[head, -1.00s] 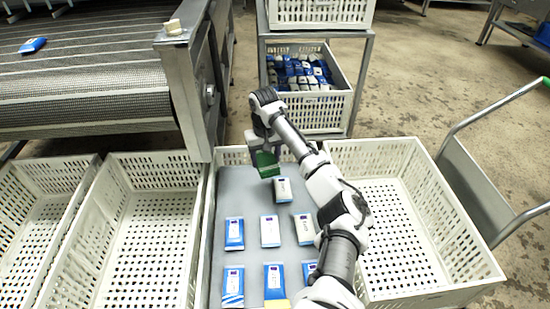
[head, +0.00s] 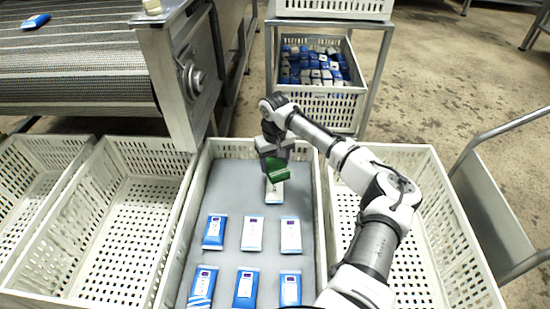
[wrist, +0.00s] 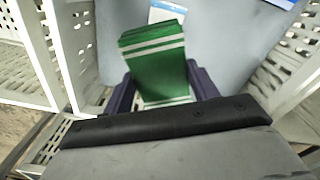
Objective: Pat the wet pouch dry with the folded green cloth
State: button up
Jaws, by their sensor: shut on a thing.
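My gripper (head: 273,158) is shut on the folded green cloth (head: 278,171) over the far end of the grey-lined crate. In the wrist view the green cloth (wrist: 155,65) sits between the two fingers. A white and blue pouch (head: 274,192) lies just under and in front of the cloth, partly hidden by it. Its white end (wrist: 167,12) shows past the cloth in the wrist view. I cannot tell whether cloth and pouch touch, or which pouch is wet.
Several other pouches, such as a white one (head: 252,234), lie in rows nearer in the lined crate (head: 176,240). Empty white crates stand left (head: 125,235) and right (head: 425,240). A conveyor (head: 75,75) is at the back left. A crate of pouches (head: 312,105) stands behind.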

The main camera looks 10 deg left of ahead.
jog(key=shift+f+b, duration=3)
jog(key=shift+b, duration=0.9)
jog(key=shift+f, duration=0.55)
jog(key=shift+r, duration=0.1)
notch_tip(320, 180, up, 7)
jog(key=p, duration=0.8)
jog(key=shift+p, duration=0.35)
